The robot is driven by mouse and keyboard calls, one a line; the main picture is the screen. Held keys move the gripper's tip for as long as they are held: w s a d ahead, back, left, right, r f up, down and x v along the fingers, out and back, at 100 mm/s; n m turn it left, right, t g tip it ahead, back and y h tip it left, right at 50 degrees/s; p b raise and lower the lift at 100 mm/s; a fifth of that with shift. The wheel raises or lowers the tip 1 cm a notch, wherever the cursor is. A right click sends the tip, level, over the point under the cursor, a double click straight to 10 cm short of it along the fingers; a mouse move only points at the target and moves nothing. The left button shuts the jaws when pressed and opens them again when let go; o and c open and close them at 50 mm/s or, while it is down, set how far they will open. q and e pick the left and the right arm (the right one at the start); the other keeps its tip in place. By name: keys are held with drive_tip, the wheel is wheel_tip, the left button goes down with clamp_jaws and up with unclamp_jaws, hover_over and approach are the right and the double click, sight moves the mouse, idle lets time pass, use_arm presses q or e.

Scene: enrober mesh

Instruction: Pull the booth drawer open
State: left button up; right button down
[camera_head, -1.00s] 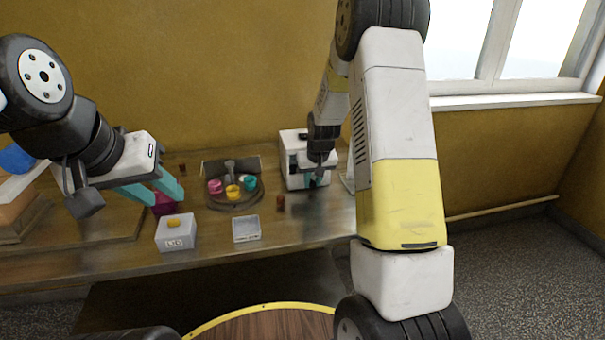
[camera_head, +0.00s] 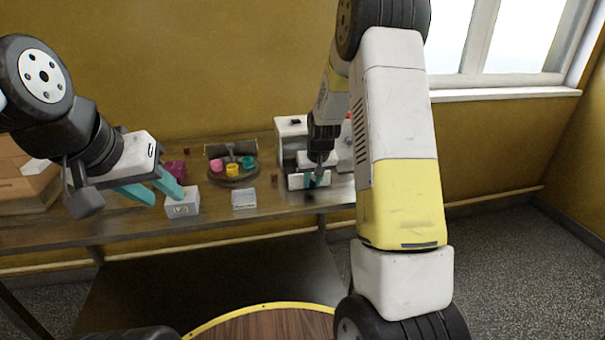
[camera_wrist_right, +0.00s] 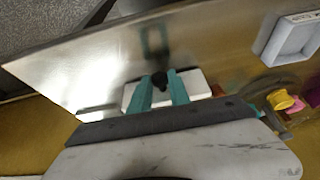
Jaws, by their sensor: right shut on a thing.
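The booth is a white box (camera_head: 290,128) at the back right of the bench in the head view, partly hidden by my right arm. Its white drawer front (camera_head: 295,182) stands out from the box toward me, so the drawer looks partly open. My right gripper (camera_head: 311,181) is at that front, with teal fingers closed on its handle. In the right wrist view the fingers (camera_wrist_right: 161,90) flank the dark handle (camera_wrist_right: 159,79) on the white drawer front (camera_wrist_right: 195,83). My left gripper (camera_head: 155,191) is open and empty, over the left part of the bench.
A round tray (camera_head: 233,180) with pink, yellow and teal pieces stands left of the booth. A grey lid box (camera_head: 182,209) and a small white tray (camera_head: 244,201) lie near the bench's front edge. A magenta block (camera_head: 175,168) is behind the left gripper.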

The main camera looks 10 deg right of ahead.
drive_tip(key=c, duration=1.2)
unclamp_jaws()
drive_tip(key=shift+c, duration=0.2)
drive_tip(key=v, duration=0.7)
drive_tip(key=shift+s+r, duration=0.2)
drive_tip(key=shift+r, duration=0.15)
drive_tip(key=s+a+r, duration=0.1)
drive_tip(key=s+r, duration=0.7)
drive_tip(key=r, duration=0.1)
drive_tip(key=s+a+r+t+y, duration=0.1)
drive_tip(key=s+a+r, duration=0.1)
drive_tip(key=s, duration=0.9)
drive_tip(key=s+a+r+y, duration=0.1)
drive_tip(key=s+r, duration=0.4)
drive_tip(key=s, duration=0.6)
drive_tip(key=shift+s+a+r+t, duration=0.25)
drive_tip(key=shift+a+t, duration=0.1)
drive_tip(key=shift+t, duration=0.05)
